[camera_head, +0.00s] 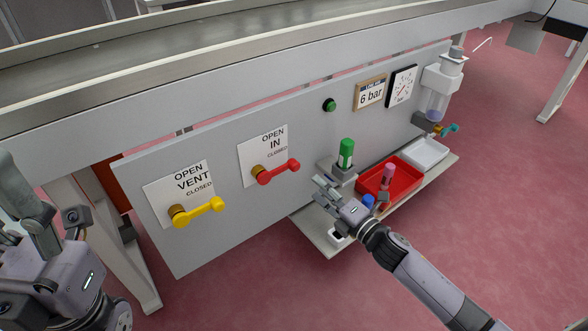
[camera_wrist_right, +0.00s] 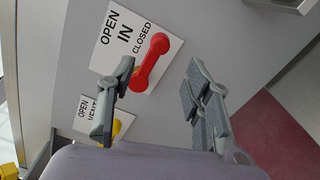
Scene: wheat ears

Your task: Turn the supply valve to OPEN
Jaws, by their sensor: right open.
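The supply valve is the IN valve, with a red lever (camera_head: 280,172) on a brass hub, mounted on the grey panel. Its lever points right, toward the CLOSED word on its white label (camera_head: 262,146); OPEN is at the label's top. My right gripper (camera_head: 325,196) is open and empty, right of the red lever and apart from it. In the right wrist view the red lever (camera_wrist_right: 149,62) shows beyond and between the fingers of the gripper (camera_wrist_right: 160,75). My left gripper (camera_head: 45,225) is at the left edge, partly cut off, its jaws unclear.
A yellow VENT lever (camera_head: 198,211) sits left of the red one. Right are a green-capped item (camera_head: 346,153), a red tray (camera_head: 406,174), a white tray (camera_head: 428,153), a 6 bar sign (camera_head: 370,93) and a gauge (camera_head: 402,86). A metal bench edge (camera_head: 250,50) overhangs the panel.

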